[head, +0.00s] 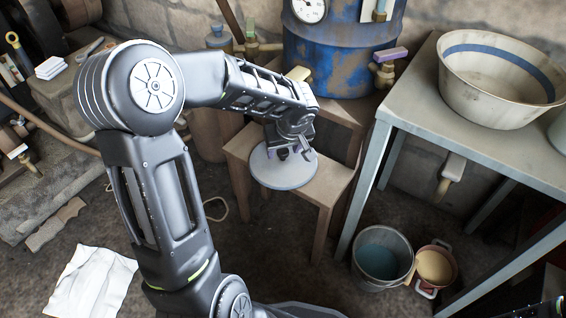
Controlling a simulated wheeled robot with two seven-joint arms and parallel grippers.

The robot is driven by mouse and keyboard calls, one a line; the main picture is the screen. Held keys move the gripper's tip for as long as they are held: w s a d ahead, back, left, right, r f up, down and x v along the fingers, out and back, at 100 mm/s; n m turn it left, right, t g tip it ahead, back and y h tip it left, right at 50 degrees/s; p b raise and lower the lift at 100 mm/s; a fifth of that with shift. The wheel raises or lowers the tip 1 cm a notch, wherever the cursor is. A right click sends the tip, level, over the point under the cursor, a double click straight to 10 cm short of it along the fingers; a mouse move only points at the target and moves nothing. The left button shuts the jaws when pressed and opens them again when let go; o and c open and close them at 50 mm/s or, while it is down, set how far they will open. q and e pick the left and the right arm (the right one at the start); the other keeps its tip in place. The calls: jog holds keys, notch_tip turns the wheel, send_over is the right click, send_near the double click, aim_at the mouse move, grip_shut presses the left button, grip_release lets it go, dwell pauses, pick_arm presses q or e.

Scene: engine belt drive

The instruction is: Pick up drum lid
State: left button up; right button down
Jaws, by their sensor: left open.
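The drum lid (283,176) is a flat, round grey disc. It lies on a small wooden stool (331,186), overlapping the stool's left front edge. My left arm reaches over from the left, and my left gripper (291,154) points down at the far half of the lid. Its fingers are open around the lid's middle, at or just above the surface. The gripper hides part of the lid, so I cannot tell whether the fingers touch it or whether a handle sits between them. My right gripper is not in view.
A rusty blue drum (335,52) with a gauge and valves stands behind the stool. A grey metal table (423,107) at right carries a large basin (500,95). A bucket (382,262) and a small pot (436,268) stand below. A white cloth (92,284) lies at lower left.

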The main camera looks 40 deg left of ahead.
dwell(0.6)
pick_arm(q)
grip_shut()
dwell(0.4)
dwell(0.9)
